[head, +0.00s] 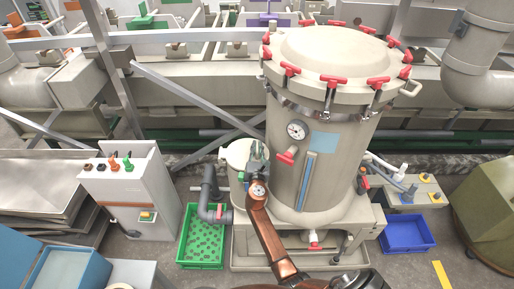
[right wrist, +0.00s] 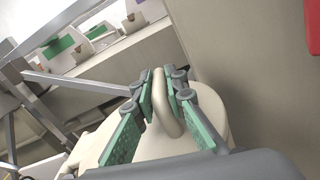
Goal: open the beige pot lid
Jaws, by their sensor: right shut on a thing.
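The small beige pot (head: 237,187) stands at the left foot of a large beige vessel. Its beige lid (head: 236,152) is partly covered by my gripper in the head view. In the right wrist view the lid (right wrist: 214,105) is a pale disc with an upright loop handle (right wrist: 164,115). My right gripper (head: 258,153) reaches it from the front. Its green-padded fingers (right wrist: 161,80) are shut on the loop, one on each side. I cannot tell whether the lid is raised off the pot. My left gripper is not in view.
The large vessel (head: 335,155) with red clamps stands close on the right. A grey pipe (head: 208,190) and green crate (head: 188,240) are at the left. A control box (head: 130,195) stands farther left, and a blue bin (head: 406,236) at the right.

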